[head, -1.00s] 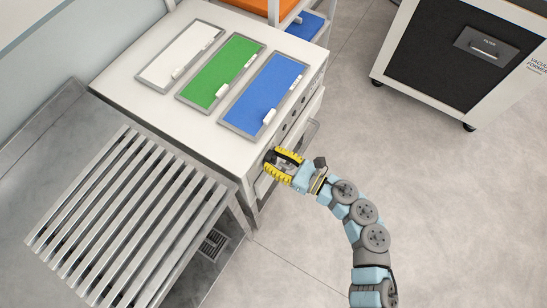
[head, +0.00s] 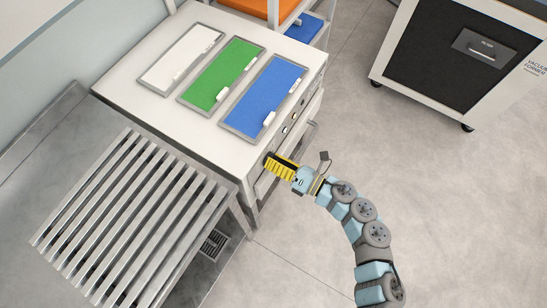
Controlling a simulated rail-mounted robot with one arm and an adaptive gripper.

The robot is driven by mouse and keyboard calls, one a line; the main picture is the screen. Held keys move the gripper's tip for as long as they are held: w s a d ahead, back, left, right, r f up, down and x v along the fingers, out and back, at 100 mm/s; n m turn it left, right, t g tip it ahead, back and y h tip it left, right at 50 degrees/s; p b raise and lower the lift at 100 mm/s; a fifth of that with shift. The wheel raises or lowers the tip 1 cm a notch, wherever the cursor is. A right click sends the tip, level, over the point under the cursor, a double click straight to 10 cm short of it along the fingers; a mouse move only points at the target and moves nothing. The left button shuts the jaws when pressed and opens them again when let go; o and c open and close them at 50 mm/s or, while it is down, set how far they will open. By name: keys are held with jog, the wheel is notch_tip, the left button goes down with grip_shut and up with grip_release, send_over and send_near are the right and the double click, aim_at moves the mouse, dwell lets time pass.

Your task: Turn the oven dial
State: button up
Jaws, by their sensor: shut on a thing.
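The oven (head: 217,168) is a pale box-shaped unit left of centre in the head view. Its front face, on the lower right side, carries a row of small dials (head: 291,118). My gripper (head: 270,160), with yellow and black fingers, is at the near end of this row, against the front face. It is shut on a dial there, and its fingers hide that dial. The dial's angle cannot be seen.
White, green and blue (head: 264,96) framed panels lie on the oven top. A slatted metal rack (head: 130,225) stands at lower left. A vacuum former (head: 455,55) stands at upper right. A shelf with orange and blue items (head: 304,28) is behind. Grey floor to the right is clear.

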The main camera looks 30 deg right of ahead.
jog(key=m+p, duration=0.3)
jog(key=m, duration=0.3)
jog(key=shift+r+p, duration=0.1)
jog(key=shift+p, duration=0.25)
jog(key=m+p, duration=0.3)
jog(key=m, duration=0.2)
jog(key=m+p, duration=0.1)
jog(key=m, duration=0.1)
jog(key=shift+m+p, duration=0.3)
jog(key=shift+p, duration=0.1)
jog(key=m+p, duration=0.3)
jog(key=m, duration=0.3)
jog(key=shift+p, duration=0.3)
jog(key=m+p, duration=0.2)
jog(key=m, duration=0.4)
jog(key=shift+m, duration=0.3)
jog(key=o, duration=1.3)
jog(key=shift+w+a, duration=0.1)
